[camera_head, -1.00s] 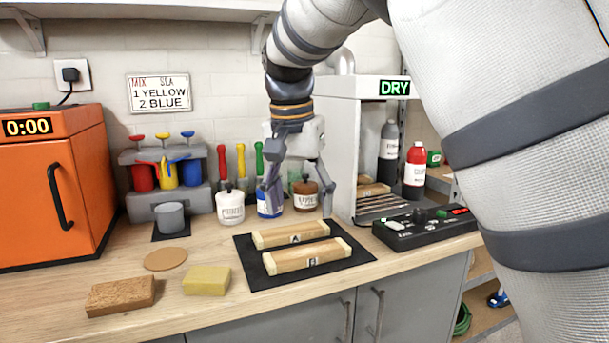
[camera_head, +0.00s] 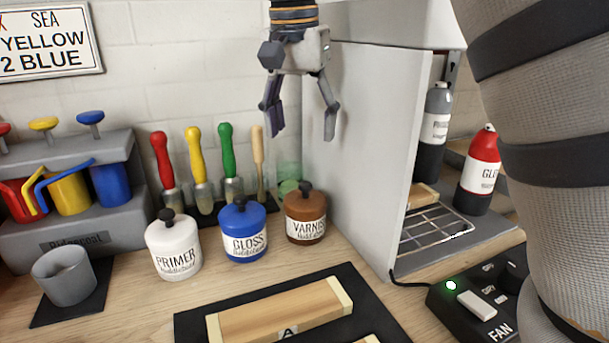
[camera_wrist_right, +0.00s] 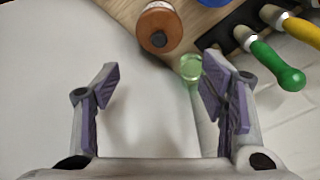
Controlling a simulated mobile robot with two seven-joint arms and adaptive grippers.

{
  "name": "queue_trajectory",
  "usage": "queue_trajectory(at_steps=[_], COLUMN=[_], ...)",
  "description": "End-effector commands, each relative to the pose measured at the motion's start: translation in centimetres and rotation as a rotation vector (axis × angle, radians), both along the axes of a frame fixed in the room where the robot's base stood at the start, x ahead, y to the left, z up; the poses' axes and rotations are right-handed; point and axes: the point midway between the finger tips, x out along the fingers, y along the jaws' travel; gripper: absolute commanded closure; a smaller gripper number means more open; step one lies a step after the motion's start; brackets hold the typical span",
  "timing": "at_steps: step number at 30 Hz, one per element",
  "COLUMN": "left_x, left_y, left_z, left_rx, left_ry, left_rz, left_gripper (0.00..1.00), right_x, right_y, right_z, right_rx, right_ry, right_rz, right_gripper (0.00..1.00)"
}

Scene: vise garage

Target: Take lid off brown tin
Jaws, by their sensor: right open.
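The brown tin (camera_head: 305,222), labelled VARNISH, stands upright on the bench in the head view, beside the white cabinet wall. Its brown lid with a dark knob (camera_head: 305,187) sits on top. In the right wrist view the brown tin (camera_wrist_right: 160,22) is seen from above, with its dark knob (camera_wrist_right: 158,40) facing the camera. My right gripper (camera_head: 303,135) is open and empty, pointing down above and a little behind the tin, apart from it. Its two fingers also show in the right wrist view (camera_wrist_right: 160,95). My left gripper is not in view.
A blue GLOSS tin (camera_head: 243,232) and a white PRIMER tin (camera_head: 174,248) stand left of the brown tin. Several coloured-handled brushes (camera_head: 228,150) stand behind. A green glass (camera_head: 288,178) is behind the brown tin. The cabinet wall (camera_head: 372,140) is close on the right.

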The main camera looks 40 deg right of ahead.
Motion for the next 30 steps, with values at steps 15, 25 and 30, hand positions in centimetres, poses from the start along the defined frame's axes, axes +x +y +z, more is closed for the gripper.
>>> queue_trajectory(at_steps=[15,25,30], left_x=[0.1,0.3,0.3], left_y=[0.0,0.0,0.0], left_z=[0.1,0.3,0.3], left_rx=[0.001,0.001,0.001], left_ry=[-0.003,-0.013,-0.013], left_rz=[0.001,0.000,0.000], left_gripper=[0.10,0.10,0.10], right_x=[0.3,0.5,0.5], right_y=[-0.9,-1.3,-1.3], right_z=[-7.4,-12.0,-12.0], right_rx=[0.002,0.001,0.000], right_ry=[0.003,-0.002,-0.002], right_rz=[0.000,0.000,0.000], right_gripper=[0.35,0.35,0.37])
